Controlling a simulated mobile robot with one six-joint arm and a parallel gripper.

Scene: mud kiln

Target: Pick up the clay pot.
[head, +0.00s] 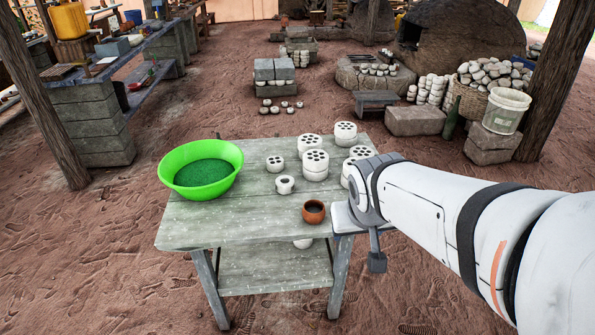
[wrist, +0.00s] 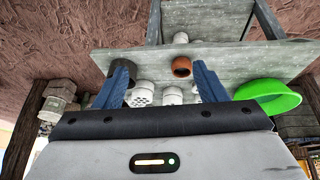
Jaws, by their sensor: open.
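The clay pot (head: 314,212) is a small reddish-brown pot with a dark opening. It stands upright near the front right edge of the grey wooden table (head: 235,218). My gripper (head: 357,238) is just right of the pot in the head view, partly hidden by my own arm. In the wrist view the pot (wrist: 182,67) shows between the two blue fingers of my gripper (wrist: 163,75), nearer the right finger. The fingers are apart and hold nothing. I cannot tell the exact distance to the pot.
White perforated clay pieces (head: 315,160) stand behind the pot, some stacked. A small white ring-shaped piece (head: 285,184) is close to its left. A bright green basin (head: 201,168) fills the table's left end. The table's front left is clear.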

